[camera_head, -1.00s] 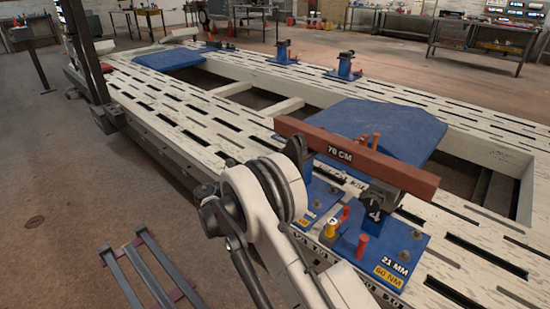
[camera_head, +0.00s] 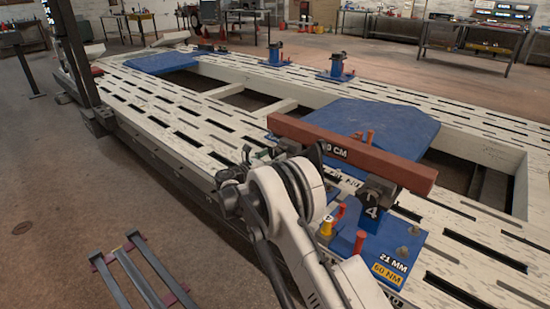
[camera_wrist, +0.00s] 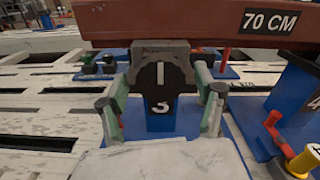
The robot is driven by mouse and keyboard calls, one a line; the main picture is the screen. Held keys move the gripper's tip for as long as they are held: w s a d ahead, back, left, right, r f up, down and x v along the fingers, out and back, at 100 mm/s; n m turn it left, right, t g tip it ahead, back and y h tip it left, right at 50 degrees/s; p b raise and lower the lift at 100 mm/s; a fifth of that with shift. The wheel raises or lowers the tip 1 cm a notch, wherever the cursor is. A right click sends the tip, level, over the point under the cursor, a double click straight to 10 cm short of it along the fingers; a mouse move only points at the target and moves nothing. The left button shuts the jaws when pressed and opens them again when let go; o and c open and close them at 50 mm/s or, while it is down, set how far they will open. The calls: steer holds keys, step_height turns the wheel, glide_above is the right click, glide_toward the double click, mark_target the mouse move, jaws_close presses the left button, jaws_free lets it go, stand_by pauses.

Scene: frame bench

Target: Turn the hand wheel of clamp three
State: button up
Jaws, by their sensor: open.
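Clamp three is a blue post with a dark head marked "3" (camera_wrist: 160,123), straight ahead in the wrist view. Its dark lobed hand wheel (camera_wrist: 151,78) carries a white upright line and sits under a grey block below the red-brown beam (camera_wrist: 180,24). My gripper (camera_wrist: 162,85) is open, with one green-grey finger to the left of the wheel and one to the right. Whether either finger touches it I cannot tell. In the head view my arm hides clamp three and most of the gripper.
The beam (camera_head: 300,132), marked "70 CM" in the wrist view, runs close above the gripper. Clamp four (camera_head: 372,212) stands to the right, with red and yellow pins (camera_head: 326,227) on its blue plate. A blue panel (camera_head: 370,118) lies behind. Slotted pale rails surround open gaps.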

steer(key=shift+w+d, duration=0.4)
steer(key=shift+w, duration=0.15)
steer(key=shift+c, duration=0.5)
steer(key=c, duration=1.1)
